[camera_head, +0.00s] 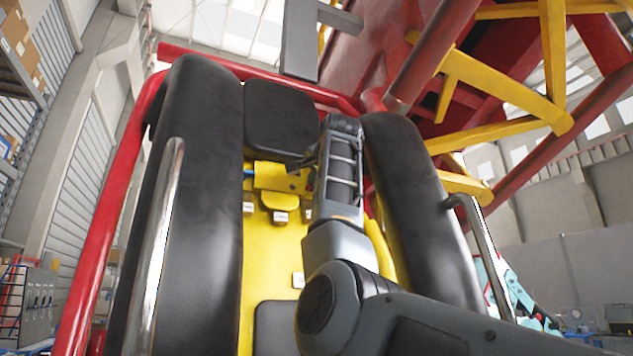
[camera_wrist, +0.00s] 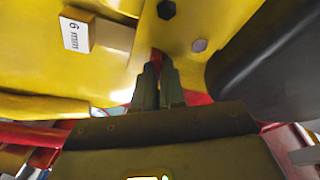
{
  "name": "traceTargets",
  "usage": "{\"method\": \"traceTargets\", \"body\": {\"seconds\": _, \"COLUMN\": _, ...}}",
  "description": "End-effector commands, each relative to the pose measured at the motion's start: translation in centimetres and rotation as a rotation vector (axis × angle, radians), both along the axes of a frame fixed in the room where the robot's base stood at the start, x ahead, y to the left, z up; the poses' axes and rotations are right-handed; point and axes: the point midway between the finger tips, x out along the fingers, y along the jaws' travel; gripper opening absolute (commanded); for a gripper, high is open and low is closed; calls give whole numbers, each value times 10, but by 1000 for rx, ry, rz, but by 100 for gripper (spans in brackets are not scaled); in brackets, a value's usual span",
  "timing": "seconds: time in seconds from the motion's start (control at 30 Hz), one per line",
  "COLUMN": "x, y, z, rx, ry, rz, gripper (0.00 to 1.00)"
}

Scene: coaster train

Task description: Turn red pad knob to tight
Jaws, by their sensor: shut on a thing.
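In the wrist view, my gripper (camera_wrist: 158,68) has its two dark fingers close together, shut on the red pad knob (camera_wrist: 156,57). Only a small strip of red shows between the fingertips, against a yellow plate (camera_wrist: 185,25). The fingers hide most of the knob, so I cannot tell how far it is turned. In the head view my arm reaches up into the ride seat, and its end is by the yellow bracket (camera_head: 277,178). The knob cannot be made out there.
A yellow block with a white "6" label (camera_wrist: 77,35) is at the left of the wrist view, and a black pad (camera_wrist: 265,65) is close on the right. The seat has thick black side restraints (camera_head: 195,200) and chrome handles (camera_head: 160,235). Red tubes surround it.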

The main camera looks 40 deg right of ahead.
Motion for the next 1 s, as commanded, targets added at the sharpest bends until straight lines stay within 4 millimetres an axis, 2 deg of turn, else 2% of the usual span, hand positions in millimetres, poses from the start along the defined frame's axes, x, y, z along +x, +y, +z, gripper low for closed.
{"method": "traceTargets", "body": {"seconds": 0.5, "x": 0, "y": 0, "z": 3, "rx": 401, "ry": -115, "rz": -96, "gripper": 0}}
{"method": "traceTargets", "body": {"seconds": 1.0, "x": 1, "y": 0, "z": 3, "rx": 545, "ry": -156, "rz": -133, "gripper": 0}}
